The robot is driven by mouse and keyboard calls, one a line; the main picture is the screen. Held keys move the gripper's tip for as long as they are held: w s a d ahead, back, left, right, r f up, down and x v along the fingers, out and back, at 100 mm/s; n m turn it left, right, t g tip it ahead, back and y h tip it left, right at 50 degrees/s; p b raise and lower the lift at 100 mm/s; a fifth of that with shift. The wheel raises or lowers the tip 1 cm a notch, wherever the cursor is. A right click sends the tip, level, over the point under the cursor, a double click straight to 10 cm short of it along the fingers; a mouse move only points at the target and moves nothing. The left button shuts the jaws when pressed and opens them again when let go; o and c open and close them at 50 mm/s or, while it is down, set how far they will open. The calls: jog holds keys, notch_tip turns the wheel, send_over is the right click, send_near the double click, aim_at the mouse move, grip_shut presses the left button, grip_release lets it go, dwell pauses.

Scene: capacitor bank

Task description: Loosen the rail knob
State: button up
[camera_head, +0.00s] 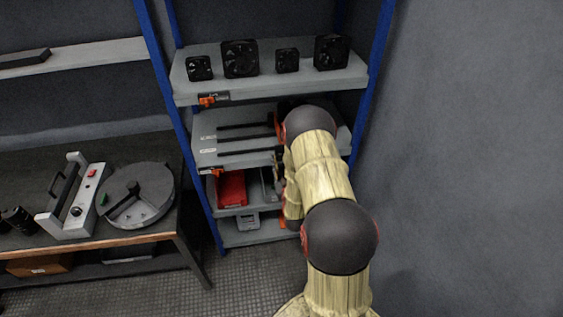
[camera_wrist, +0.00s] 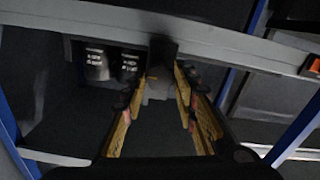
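In the wrist view, the two fingers of my gripper (camera_wrist: 158,82) stand apart below a grey shelf edge. A small grey rounded piece (camera_wrist: 157,90), possibly the rail knob, shows between them under a dark block (camera_wrist: 162,50) at that edge. Some gap shows on its left; I cannot tell whether the right finger touches it. In the head view, the grey shelf (camera_head: 215,127) with dark rails (camera_head: 245,130) is partly covered by my arm. My gripper (camera_head: 279,170) is mostly hidden there, just below that shelf's right part.
Two dark cylinders with white markings (camera_wrist: 112,65) are close left of the fingers. Blue posts (camera_head: 180,120) frame the rack. Several black fans (camera_head: 240,59) stand on the top shelf. A red bin (camera_head: 231,188) sits below. A bench with a round device (camera_head: 150,205) is at left.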

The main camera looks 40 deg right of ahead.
jog(key=c, duration=0.6)
jog(key=shift+n, duration=0.3)
jog(key=n+b, duration=0.3)
jog(key=n, duration=0.1)
jog(key=shift+f+n, duration=0.1)
jog(key=shift+n, duration=0.2)
jog(key=n+b, duration=0.3)
jog(key=n, duration=0.2)
jog(key=n+b, duration=0.2)
jog(key=n, duration=0.4)
jog(key=shift+b, duration=0.35)
jog(key=n+b, duration=0.2)
jog(key=n, duration=0.3)
jog(key=shift+n, duration=0.3)
jog(key=shift+b, duration=0.3)
jog(key=shift+f, duration=0.1)
jog(key=o, duration=1.2)
jog(key=shift+c, duration=0.2)
